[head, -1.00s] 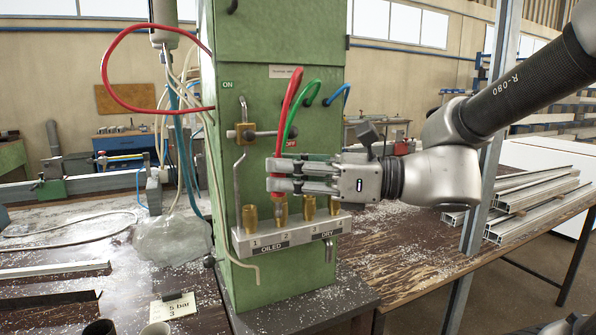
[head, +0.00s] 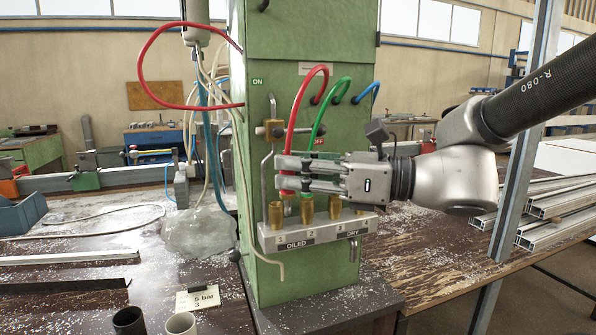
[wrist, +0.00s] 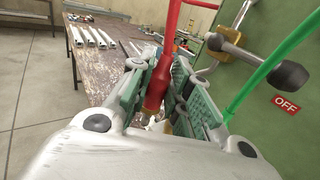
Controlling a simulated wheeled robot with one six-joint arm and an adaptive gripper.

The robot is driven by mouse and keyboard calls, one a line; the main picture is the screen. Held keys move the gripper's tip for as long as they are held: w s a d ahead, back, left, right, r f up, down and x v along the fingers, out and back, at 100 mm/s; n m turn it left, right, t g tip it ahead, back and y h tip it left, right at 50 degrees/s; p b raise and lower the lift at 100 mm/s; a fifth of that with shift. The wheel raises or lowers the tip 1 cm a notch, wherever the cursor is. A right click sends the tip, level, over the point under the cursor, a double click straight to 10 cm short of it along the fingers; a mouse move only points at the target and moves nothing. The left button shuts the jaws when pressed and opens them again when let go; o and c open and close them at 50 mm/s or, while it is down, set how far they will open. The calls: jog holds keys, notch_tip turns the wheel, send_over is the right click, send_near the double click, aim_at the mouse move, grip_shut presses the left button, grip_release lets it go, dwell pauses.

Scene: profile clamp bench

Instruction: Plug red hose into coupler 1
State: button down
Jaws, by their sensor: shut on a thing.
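My gripper (head: 284,172) is shut on the end of the red hose (head: 293,115), in front of the green cabinet. In the wrist view the hose's thick red end (wrist: 158,85) sits between the green-padded fingers. In the head view its lower end (head: 288,192) shows below the fingers, just above the coupler block (head: 320,231), to the right of brass coupler 1 (head: 276,215). It is not seated in coupler 1. Coupler 1's mouth is open and empty. Whether the hose tip is in front of or above coupler 2 (head: 307,212) is hard to tell.
The green hose (head: 320,110) runs down close behind my gripper; its end is partly hidden. The blue hose (head: 376,92) hangs at right. A lever with a black knob (head: 279,132) is near the fingers. Another brass coupler (head: 335,208) stands at right. Cups (head: 181,325) stand at front left.

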jog(key=w+a, duration=0.2)
jog(key=w, duration=0.5)
dwell(0.7)
jog(key=shift+s+f, duration=0.15)
jog(key=shift+f, duration=0.7)
jog(key=shift+s+f, duration=0.1)
jog(key=shift+f, duration=0.7)
dwell(3.1)
jog(key=shift+w+f, duration=0.15)
jog(key=shift+f, duration=0.05)
jog(key=shift+a+r, duration=0.1)
jog(key=shift+r, duration=0.05)
jog(key=shift+f, duration=0.4)
dwell(0.5)
jog(key=c, duration=1.3)
grip_release()
jog(key=shift+o, duration=0.2)
